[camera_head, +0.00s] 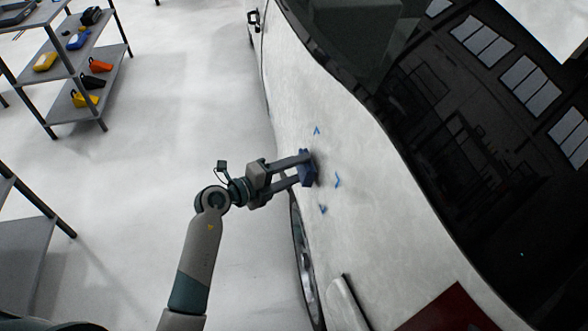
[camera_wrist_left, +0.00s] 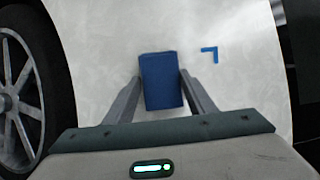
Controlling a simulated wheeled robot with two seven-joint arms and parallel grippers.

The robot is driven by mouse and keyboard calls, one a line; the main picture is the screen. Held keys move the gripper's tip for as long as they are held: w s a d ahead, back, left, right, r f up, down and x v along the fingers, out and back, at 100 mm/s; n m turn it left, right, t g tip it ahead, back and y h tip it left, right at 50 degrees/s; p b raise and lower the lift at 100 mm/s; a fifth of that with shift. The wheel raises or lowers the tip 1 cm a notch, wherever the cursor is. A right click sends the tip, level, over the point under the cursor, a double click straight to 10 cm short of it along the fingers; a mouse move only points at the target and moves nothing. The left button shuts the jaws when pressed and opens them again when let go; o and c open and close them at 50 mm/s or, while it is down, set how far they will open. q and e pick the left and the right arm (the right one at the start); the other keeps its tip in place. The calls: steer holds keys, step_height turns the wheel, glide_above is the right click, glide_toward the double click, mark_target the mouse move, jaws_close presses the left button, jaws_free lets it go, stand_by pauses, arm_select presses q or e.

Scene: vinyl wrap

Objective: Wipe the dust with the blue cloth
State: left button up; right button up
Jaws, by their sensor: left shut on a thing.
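My left gripper (camera_head: 298,170) is shut on the blue cloth (camera_head: 307,168), a folded block held at the white car's side panel (camera_head: 365,190). In the left wrist view the blue cloth (camera_wrist_left: 161,80) sits between the two fingers of my left gripper (camera_wrist_left: 161,92). It appears to be against the panel or very close to it. A dark smudge of dust (camera_head: 316,165) shows on the panel beside the cloth. Blue corner marks (camera_head: 337,181) surround that patch, and one blue mark (camera_wrist_left: 210,54) shows to the right of the cloth in the wrist view. My right gripper is not in view.
The car's wheel (camera_head: 303,255) is just below my left gripper, and it shows at the left in the wrist view (camera_wrist_left: 20,95). Dark windows (camera_head: 480,130) fill the right. A shelf (camera_head: 75,70) with several tools stands at the upper left. The floor (camera_head: 180,110) between is clear.

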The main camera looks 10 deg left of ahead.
mark_target(304, 181)
arm_select(q)
steer(key=shift+w+d, duration=0.1)
steer(key=shift+d, duration=0.15)
steer(key=shift+s+d+p, duration=0.1)
steer(key=shift+s+p, duration=0.2)
steer(key=shift+p, duration=0.1)
steer(key=shift+s+d+p, duration=0.3)
steer(key=shift+s+p, duration=0.2)
steer(key=shift+s, duration=0.1)
steer(key=shift+s+d+p, duration=0.25)
steer(key=shift+s+p, duration=0.2)
steer(key=shift+s, duration=0.1)
steer(key=shift+s+d, duration=0.15)
steer(key=shift+s, duration=0.25)
steer(key=shift+d+p, duration=0.1)
steer(key=shift+p, duration=0.6)
